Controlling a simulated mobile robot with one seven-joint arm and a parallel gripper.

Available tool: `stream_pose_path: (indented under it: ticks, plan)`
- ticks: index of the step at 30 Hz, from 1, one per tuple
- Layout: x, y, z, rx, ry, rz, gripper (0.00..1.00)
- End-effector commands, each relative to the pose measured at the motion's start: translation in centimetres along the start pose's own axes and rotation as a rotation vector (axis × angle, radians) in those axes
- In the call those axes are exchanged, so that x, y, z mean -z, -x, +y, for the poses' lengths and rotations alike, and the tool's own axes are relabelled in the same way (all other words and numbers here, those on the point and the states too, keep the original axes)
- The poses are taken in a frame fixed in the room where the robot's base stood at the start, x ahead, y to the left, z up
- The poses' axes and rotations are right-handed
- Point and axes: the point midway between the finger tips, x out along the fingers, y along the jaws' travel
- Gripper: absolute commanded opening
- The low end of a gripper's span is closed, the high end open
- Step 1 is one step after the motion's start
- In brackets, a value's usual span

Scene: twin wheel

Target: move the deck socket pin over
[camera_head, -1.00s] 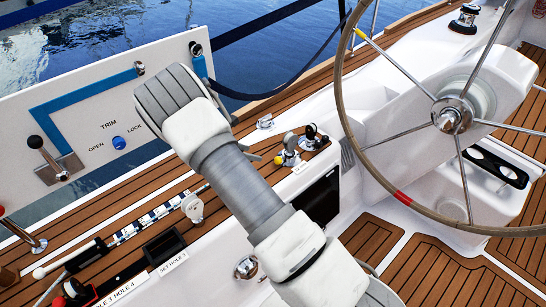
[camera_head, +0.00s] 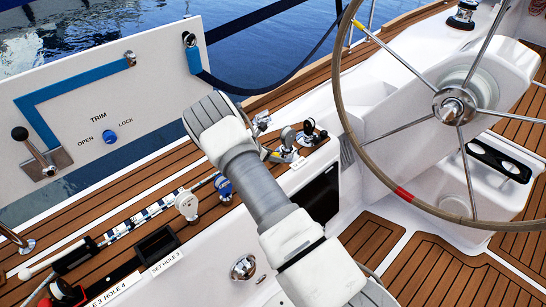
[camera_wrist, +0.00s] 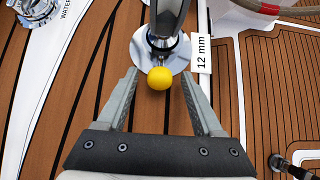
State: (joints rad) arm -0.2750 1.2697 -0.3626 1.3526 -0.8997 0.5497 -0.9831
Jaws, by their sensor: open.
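The pin with a yellow ball end (camera_wrist: 160,78) shows in the wrist view at a round silver deck plate (camera_wrist: 142,50), beside a "12 mm" label (camera_wrist: 201,54). A grey part and a metal fitting stand over the plate just behind the ball. My gripper (camera_wrist: 160,74) is open, with one finger on each side of the ball and visible gaps between. I cannot tell whether the pin is seated in a socket.
Deck fittings (camera_head: 308,131) stand just right of my gripper. A blue fitting (camera_head: 223,187) and a white round one (camera_head: 187,205) lie left of my arm. The steering wheel (camera_head: 403,195) is at right.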

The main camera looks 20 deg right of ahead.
Motion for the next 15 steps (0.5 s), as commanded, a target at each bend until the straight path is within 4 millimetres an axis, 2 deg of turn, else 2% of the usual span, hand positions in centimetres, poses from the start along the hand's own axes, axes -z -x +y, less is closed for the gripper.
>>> stream_pose_path:
  ticks: [7,15]
  plan:
    - [0.01,-0.05,0.00,0.000,0.000,0.000,0.68]
    - [0.02,-0.04,-0.01,0.000,0.000,0.000,0.19]
